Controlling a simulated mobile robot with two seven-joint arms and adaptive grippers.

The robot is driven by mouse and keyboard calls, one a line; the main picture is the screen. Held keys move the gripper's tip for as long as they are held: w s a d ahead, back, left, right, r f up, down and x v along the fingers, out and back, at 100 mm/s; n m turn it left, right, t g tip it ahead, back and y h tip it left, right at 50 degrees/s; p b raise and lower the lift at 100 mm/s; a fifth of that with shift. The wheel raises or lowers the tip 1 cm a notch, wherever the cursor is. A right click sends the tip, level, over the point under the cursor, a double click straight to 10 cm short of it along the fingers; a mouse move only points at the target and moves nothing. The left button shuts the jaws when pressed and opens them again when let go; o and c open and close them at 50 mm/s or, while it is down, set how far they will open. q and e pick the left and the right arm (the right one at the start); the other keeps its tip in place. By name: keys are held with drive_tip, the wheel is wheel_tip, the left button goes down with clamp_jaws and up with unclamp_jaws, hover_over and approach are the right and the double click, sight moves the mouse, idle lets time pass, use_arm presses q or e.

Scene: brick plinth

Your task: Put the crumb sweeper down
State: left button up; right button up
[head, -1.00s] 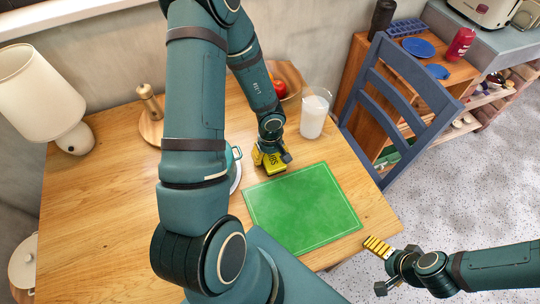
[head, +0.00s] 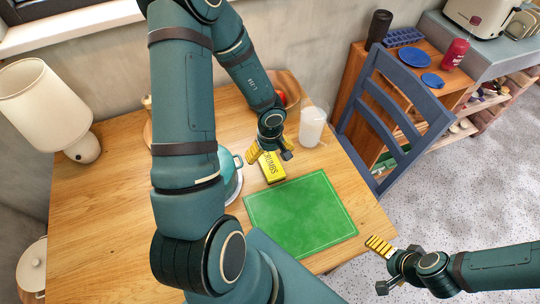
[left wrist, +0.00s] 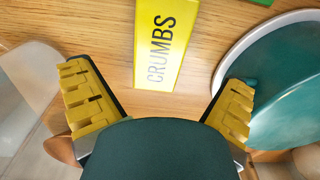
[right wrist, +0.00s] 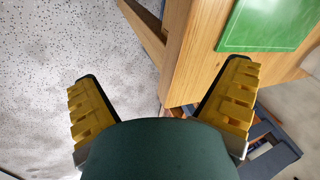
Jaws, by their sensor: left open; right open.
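The yellow crumb sweeper (head: 271,167), marked CRUMBS, lies on the wooden table just beyond the green mat. It also shows in the left wrist view (left wrist: 163,45), apart from both fingers. My left gripper (head: 268,153) is open and empty, with its yellow fingers close to the far end of the sweeper. The left wrist view shows a clear gap between the fingers (left wrist: 155,105). My right gripper (head: 380,264) is open and empty, off the table's right front corner; its fingers (right wrist: 163,100) are spread over the floor and table edge.
A green mat (head: 300,215) lies flat at the table's right front. A milky pitcher (head: 312,125) stands right of my left gripper. A teal pot or cup (head: 228,170) on a plate is partly behind my left arm. A blue chair (head: 395,125) stands at the right edge.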

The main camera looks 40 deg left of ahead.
sight(272, 163)
use_arm(q)
wheel_tip(272, 163, up, 6)
drive_tip(key=p, duration=0.2)
drive_tip(key=shift+f+p, duration=0.1)
drive_tip(key=shift+p, duration=0.2)
use_arm(e)
drive_tip(key=r, duration=0.1)
drive_tip(key=w+r, duration=0.1)
drive_tip(key=r, duration=0.1)
drive_tip(key=shift+d+r, duration=0.1)
drive_tip(key=shift+r, duration=0.1)
use_arm(q)
drive_tip(key=shift+f, duration=0.1)
